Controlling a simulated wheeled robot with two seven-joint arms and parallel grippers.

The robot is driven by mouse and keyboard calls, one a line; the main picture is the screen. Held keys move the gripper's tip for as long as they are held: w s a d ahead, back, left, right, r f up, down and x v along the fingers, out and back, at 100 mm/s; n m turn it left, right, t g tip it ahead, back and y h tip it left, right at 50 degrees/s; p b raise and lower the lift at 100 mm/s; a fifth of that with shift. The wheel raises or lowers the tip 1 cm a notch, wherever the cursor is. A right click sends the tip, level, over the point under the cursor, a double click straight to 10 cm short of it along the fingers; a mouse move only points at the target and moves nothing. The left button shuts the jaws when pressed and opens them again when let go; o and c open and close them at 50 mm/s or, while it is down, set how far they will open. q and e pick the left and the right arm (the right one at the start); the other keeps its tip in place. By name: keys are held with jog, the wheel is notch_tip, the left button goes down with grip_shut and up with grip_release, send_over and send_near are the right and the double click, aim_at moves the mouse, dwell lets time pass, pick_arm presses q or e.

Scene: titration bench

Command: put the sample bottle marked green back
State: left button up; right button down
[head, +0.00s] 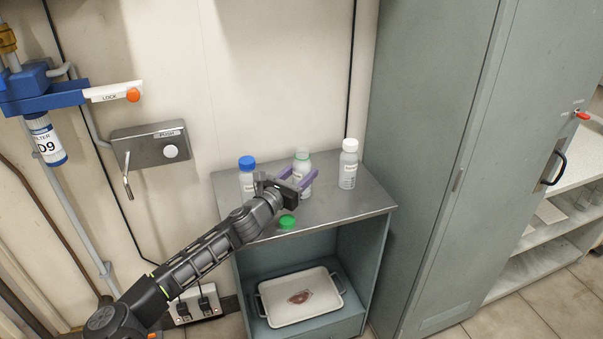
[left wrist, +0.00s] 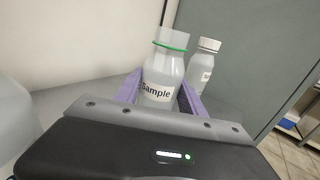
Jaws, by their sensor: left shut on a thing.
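The sample bottle marked green (head: 301,166) is a clear bottle with a white label and a green ring at its neck. It is upright and uncapped at the cabinet top, and also shows in the left wrist view (left wrist: 160,75). My left gripper (head: 299,180) is shut on it, one purple finger on each side. I cannot tell whether its base touches the surface. A green cap (head: 287,222) lies on the cabinet top near the front edge, beside my left gripper. My right gripper is not in view.
A blue-capped bottle (head: 247,178) stands close to the left of my gripper. A white-capped bottle (head: 348,166) stands to the right. The cabinet top (head: 350,204) is clear at its front right. A tray (head: 328,312) sits on the shelf below. A tall grey locker (head: 424,150) flanks the right side.

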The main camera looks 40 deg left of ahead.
pick_arm(q)
jog(key=o, duration=1.4)
jog(key=shift+c, duration=0.2)
jog(key=shift+s, duration=0.1)
jog(key=s, duration=1.1)
jog(key=shift+s+d+b, duration=0.3)
jog(key=shift+s, duration=0.1)
